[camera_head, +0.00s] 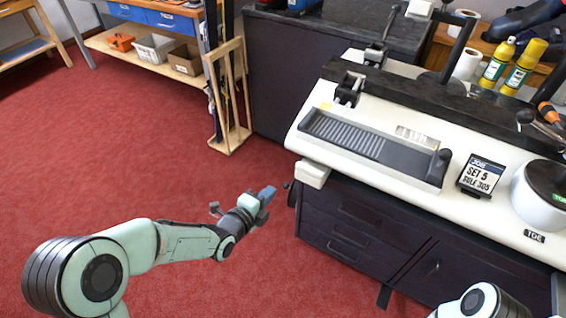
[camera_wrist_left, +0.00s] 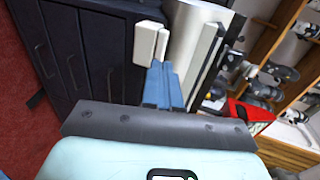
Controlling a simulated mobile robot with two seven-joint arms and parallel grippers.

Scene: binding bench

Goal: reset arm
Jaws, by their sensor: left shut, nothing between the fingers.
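My left arm reaches in from the lower left in the head view. Its gripper (camera_head: 267,194) is over the red floor, left of the bench cabinet, and points toward it. In the left wrist view the two blue fingers (camera_wrist_left: 163,86) are together with nothing between them. A pale block (camera_head: 312,173) on the bench's left end is a short way up and right of the gripper. The same block seems to show just beyond the fingers in the wrist view (camera_wrist_left: 150,43). Part of my right arm shows at the bottom right; its gripper is out of the picture.
Dark drawers (camera_head: 345,230) are below. A wooden ski rack (camera_head: 231,138) stands behind. Red carpet (camera_head: 120,165) is clear around the arm.

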